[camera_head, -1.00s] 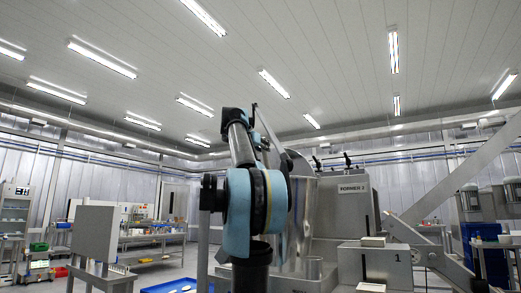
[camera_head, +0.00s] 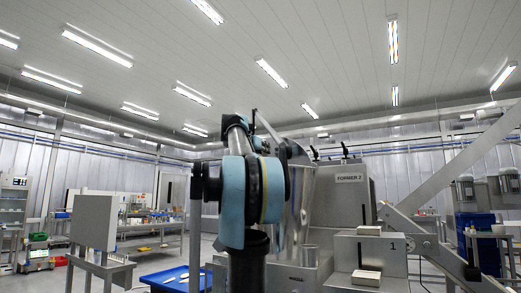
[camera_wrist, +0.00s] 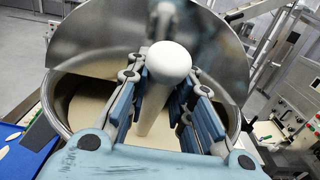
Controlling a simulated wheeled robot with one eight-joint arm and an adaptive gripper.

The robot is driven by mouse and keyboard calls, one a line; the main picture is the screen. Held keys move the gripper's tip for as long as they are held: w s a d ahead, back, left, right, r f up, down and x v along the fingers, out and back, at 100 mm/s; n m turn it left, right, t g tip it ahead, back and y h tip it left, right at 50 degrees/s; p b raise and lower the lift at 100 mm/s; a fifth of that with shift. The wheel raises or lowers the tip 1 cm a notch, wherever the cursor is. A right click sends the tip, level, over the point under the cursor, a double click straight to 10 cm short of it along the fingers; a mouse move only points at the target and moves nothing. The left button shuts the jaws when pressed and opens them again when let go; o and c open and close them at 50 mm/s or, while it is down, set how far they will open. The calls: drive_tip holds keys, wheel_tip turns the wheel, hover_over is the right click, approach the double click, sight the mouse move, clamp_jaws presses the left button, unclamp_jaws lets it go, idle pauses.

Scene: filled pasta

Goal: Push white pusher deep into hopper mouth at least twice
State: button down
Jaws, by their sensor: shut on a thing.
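My gripper (camera_wrist: 165,98) shows in the wrist view with its blue-padded fingers on both sides of the white pusher (camera_wrist: 168,62). It is shut on the pusher, whose rounded knob faces the camera. The pusher's shaft runs down toward the pale filling in the round metal hopper (camera_wrist: 62,92). In the head view my blue and black arm stands in front of the hopper (camera_head: 301,205) and hides my gripper and the pusher.
The grey machine marked FORMER 2 (camera_head: 342,190) stands right of the hopper. A slanted metal beam (camera_head: 455,160) rises at right. A blue tray (camera_head: 172,280) lies low at left. A grey panel (camera_head: 95,220) stands on a stand farther left.

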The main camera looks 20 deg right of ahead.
sight(265, 155)
drive_tip(key=shift+w+d+f, duration=0.15)
drive_tip(key=shift+d+f, duration=0.05)
drive_tip(key=shift+f, duration=0.3)
drive_tip(key=shift+w+d+f, duration=0.15)
drive_tip(key=shift+f, duration=0.4)
drive_tip(key=shift+w+d+f, duration=0.15)
drive_tip(key=shift+d+f, duration=0.05)
drive_tip(key=shift+f, duration=0.3)
drive_tip(key=s+a+r, duration=0.3)
drive_tip(key=r, duration=0.6)
drive_tip(key=s+a+r, duration=0.2)
drive_tip(key=a+r, duration=0.2)
drive_tip(key=r, duration=0.6)
drive_tip(key=shift+s+a+r, duration=0.2)
drive_tip(key=shift+s+r, duration=0.1)
drive_tip(key=shift+s, duration=0.1)
idle(0.3)
idle(0.7)
